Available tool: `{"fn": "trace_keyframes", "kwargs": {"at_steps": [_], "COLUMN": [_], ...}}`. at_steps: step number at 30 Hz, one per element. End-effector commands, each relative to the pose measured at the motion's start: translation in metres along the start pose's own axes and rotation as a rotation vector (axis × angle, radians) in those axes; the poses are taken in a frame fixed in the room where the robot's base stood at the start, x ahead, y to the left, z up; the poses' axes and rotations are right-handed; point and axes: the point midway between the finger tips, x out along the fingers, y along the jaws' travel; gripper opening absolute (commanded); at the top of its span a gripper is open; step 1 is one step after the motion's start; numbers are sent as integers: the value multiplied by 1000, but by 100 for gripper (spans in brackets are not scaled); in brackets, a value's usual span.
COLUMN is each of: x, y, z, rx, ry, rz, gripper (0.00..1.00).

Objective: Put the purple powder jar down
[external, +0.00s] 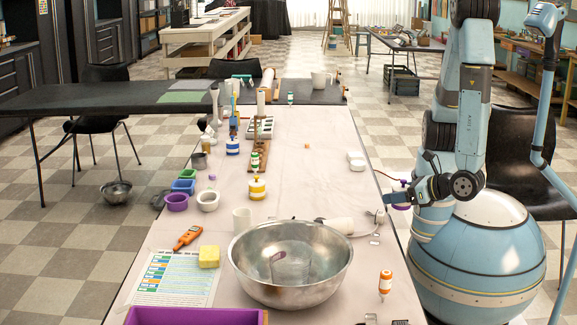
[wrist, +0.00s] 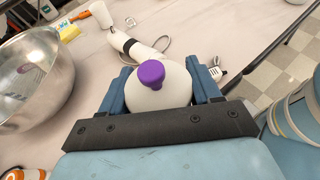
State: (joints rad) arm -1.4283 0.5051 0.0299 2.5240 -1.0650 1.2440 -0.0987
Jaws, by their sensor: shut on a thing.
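The purple powder jar has a rounded white body (wrist: 160,98) and a purple cap (wrist: 150,74), which faces the camera in the wrist view. My gripper (wrist: 158,82) is shut on the white body, with one blue finger on each side. In the external view my gripper (external: 399,192) is at the right edge of the table. The jar shows there only as small white and purple parts between the fingers. It appears to be held above the table's right side; its underside and the gap beneath it are hidden.
A large steel bowl (external: 290,262) stands on the white table (external: 320,170) left of my gripper. A white hand tool with a cable (wrist: 140,52) lies close beyond the jar. An orange-and-white bottle (external: 385,284) stands nearer the front. The table's right-middle stretch is mostly clear.

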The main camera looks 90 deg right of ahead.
Motion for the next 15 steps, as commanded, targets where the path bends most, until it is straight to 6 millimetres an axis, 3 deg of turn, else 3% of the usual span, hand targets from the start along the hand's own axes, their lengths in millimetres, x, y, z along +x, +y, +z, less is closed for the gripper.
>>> {"fn": "trace_keyframes", "kwargs": {"at_steps": [3,8,15], "x": [-16,-22,-4], "y": [-11,-14,23], "z": [-2,-4,-15], "rx": [-15,-23,-25], "ry": [1,0,-1], "rz": [38,58,56], "gripper": [26,26,26]}}
